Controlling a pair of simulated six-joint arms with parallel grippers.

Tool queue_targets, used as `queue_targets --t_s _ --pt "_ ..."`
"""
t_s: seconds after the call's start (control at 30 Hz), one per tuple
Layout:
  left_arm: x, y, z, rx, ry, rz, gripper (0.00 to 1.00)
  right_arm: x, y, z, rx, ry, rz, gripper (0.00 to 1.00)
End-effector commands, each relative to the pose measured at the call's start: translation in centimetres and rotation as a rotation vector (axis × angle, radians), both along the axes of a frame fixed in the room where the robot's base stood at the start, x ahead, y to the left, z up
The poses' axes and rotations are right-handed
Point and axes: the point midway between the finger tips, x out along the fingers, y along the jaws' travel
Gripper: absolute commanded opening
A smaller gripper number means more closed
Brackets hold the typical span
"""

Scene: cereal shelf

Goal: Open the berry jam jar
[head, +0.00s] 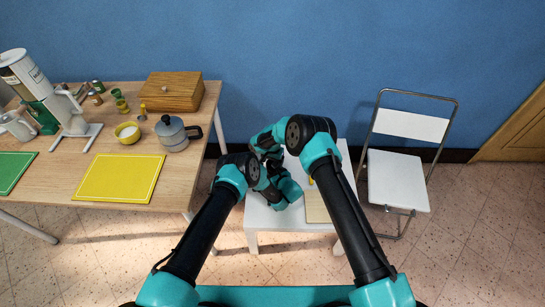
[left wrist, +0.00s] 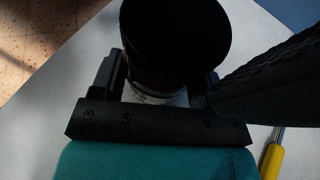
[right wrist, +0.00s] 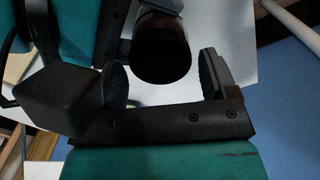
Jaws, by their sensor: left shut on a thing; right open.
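The jam jar shows in the left wrist view with a wide dark lid (left wrist: 175,40) on top and a pale label on its body (left wrist: 155,97) below. My left gripper (left wrist: 158,84) is shut on the jar body, under the lid, over the small white table. In the right wrist view the dark lid (right wrist: 163,58) lies between the fingers of my right gripper (right wrist: 165,72), which is open with a gap beside the lid. In the head view my left gripper (head: 271,166) and the right arm's wrist hide the jar. The label cannot be read.
The small white table (head: 262,232) holds a board (head: 317,207) and a yellow-handled tool (left wrist: 273,160). A white folding chair (head: 397,180) stands at right.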

Motion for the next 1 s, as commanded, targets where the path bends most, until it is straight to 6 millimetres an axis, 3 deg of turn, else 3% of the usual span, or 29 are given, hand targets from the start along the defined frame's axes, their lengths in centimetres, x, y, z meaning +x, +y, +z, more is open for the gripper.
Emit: queue_targets --t_s 0.4,0.8,1.0 --pt "0.01 0.01 0.01 0.000 0.000 0.000 0.02 0.02 -0.01 -0.92 0.001 -0.001 0.000 0.79" --pt "0.03 0.01 0.02 0.000 0.000 0.000 0.02 0.00 -0.02 -0.92 0.000 0.000 0.000 0.41" --pt "0.02 0.01 0.01 0.000 0.000 0.000 0.02 0.00 -0.02 -0.92 0.000 0.000 0.034 0.39"
